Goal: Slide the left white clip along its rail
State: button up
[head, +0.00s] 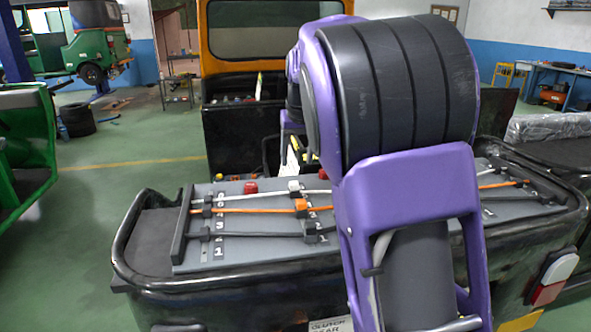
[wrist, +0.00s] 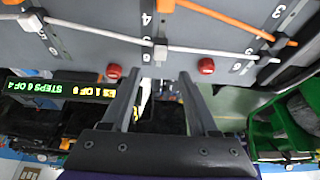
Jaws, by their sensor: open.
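The left white clip (head: 294,187) sits on a white cable near the back edge of the grey board (head: 262,252), at a dark numbered rail. It also shows in the wrist view (wrist: 160,50), where the picture is upside down. There my gripper (wrist: 159,74) is open and empty, and the clip lies just beyond the fingertips, roughly centred between them. No contact is visible. In the head view my purple arm hides the gripper. Another white clip (wrist: 30,22) shows at the left of the wrist view.
An orange clip (head: 301,206) and a dark clip (head: 310,231) sit on the same rail, nearer the head camera. Red knobs (wrist: 206,65) (wrist: 113,72) stand along the board's back edge on both sides of the fingers. A black tubular frame (head: 122,255) surrounds the board.

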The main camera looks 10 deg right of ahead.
jog(key=p+v, duration=0.1)
jog(key=v, duration=0.7)
jog(key=shift+r, duration=0.3)
jog(key=shift+s+a, duration=0.1)
jog(key=shift+s, duration=0.05)
